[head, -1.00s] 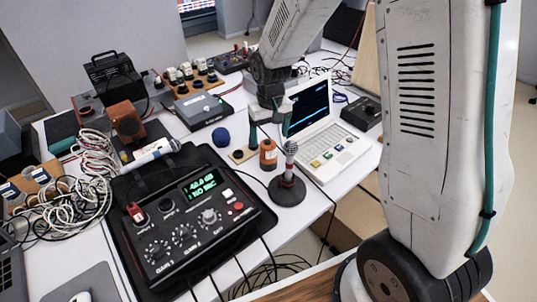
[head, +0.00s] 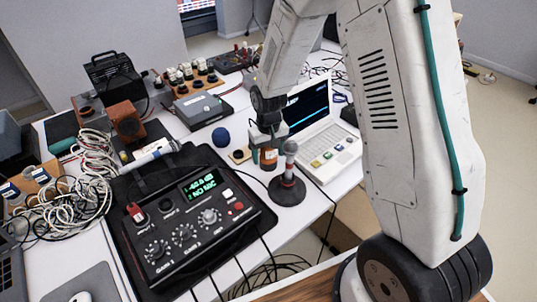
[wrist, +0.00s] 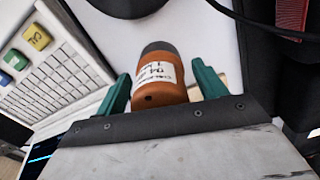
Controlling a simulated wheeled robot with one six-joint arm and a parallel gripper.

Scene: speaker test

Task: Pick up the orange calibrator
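The orange calibrator (head: 268,161) is a small orange cylinder with a white label, standing on the white table between the laptop and the black mixer. In the wrist view the calibrator (wrist: 160,85) shows a dark grey far end and a small dark hole near the close end. My gripper (head: 267,143) is over it from above and partly hides it in the head view. In the wrist view the two green fingers of my gripper (wrist: 161,72) are apart, one on each side of the calibrator, with gaps visible between them and it.
A microphone on a round dark stand (head: 287,188) is close in front of the calibrator. The mixer (head: 190,215) and a cable heap (head: 75,195) fill the left side.

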